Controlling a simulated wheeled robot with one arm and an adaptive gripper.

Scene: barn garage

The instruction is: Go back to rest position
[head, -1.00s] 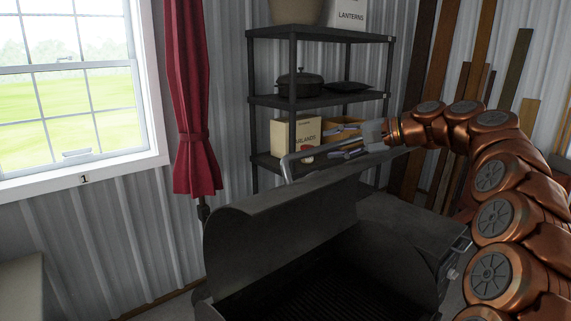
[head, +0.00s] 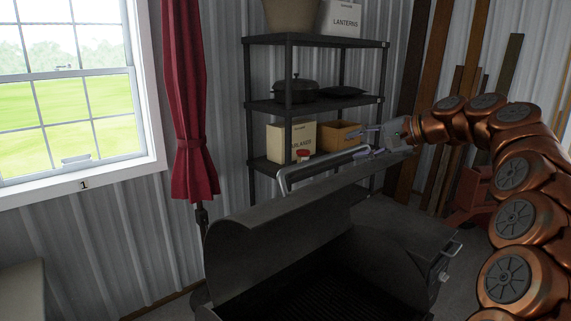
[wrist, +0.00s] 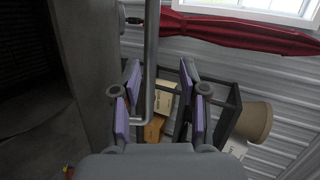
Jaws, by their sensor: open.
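The dark grill (head: 300,215) stands in front of me with its lid up, and its dark grate (head: 335,280) shows inside. A grey bar handle (head: 318,165) runs along the lid's top edge; it also shows in the wrist view (wrist: 150,60). My gripper (head: 364,142) is open near the handle's right end, with nothing held. In the wrist view my gripper (wrist: 160,82) has its purple-padded fingers spread, and the handle crosses the picture between them. I cannot tell whether any finger touches the handle.
A black shelf (head: 315,105) with a pot (head: 292,90) and boxes (head: 292,141) stands behind the grill. A red curtain (head: 190,110) hangs by the window at left. Planks (head: 418,95) lean on the wall behind my arm.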

